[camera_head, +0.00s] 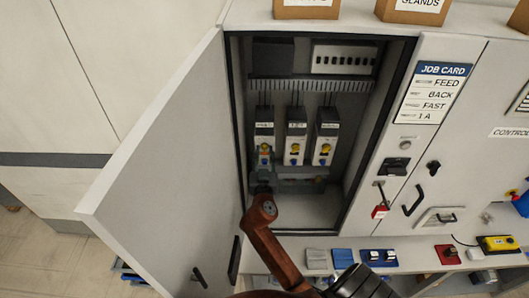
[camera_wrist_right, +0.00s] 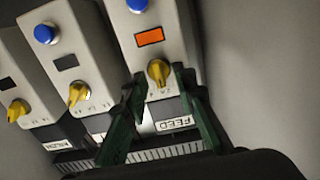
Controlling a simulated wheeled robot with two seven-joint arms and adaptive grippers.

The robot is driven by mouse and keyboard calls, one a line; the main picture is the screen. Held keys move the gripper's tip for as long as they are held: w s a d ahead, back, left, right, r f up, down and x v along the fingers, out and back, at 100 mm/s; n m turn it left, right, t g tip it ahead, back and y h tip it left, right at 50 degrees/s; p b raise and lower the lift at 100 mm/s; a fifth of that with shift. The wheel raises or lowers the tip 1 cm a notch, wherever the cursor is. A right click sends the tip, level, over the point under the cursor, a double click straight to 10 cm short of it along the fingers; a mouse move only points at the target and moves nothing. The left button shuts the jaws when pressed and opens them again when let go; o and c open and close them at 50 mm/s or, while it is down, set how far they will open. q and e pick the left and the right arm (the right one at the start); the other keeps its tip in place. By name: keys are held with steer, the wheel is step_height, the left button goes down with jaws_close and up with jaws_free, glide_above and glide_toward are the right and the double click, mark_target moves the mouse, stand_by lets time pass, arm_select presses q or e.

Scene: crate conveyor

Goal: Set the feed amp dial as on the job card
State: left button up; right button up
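The job card (camera_head: 433,86) on the cabinet front reads FEED, BACK, FAST, 1 A. Three grey modules hang inside the open cabinet. The feed module (camera_head: 264,128) is leftmost in the head view, and its FEED label (camera_wrist_right: 174,123) shows in the wrist view. Its yellow dial (camera_wrist_right: 158,72) sits between the two green fingers of my right gripper (camera_wrist_right: 158,76), with small gaps visible beside it. The dial's scale is too small to read. My right gripper (camera_head: 264,158) is open in front of this module. My left gripper is out of view.
The other modules (camera_head: 296,130) (camera_head: 326,130) stand close beside, with yellow dials and blue knobs. The feed module's small window (camera_wrist_right: 149,37) is orange; the others are dark. The open door (camera_head: 165,165) borders the left. A red padlock (camera_head: 380,211) hangs right of the opening.

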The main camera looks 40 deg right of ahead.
steer(key=shift+c, duration=0.2)
jaws_close()
steer(key=shift+n, duration=0.3)
steer(key=n+p, duration=0.2)
steer(key=n, duration=0.7)
steer(key=shift+w, duration=0.1)
stand_by(0.4)
steer(key=shift+p, duration=0.3)
steer(key=shift+o, duration=0.2)
jaws_free()
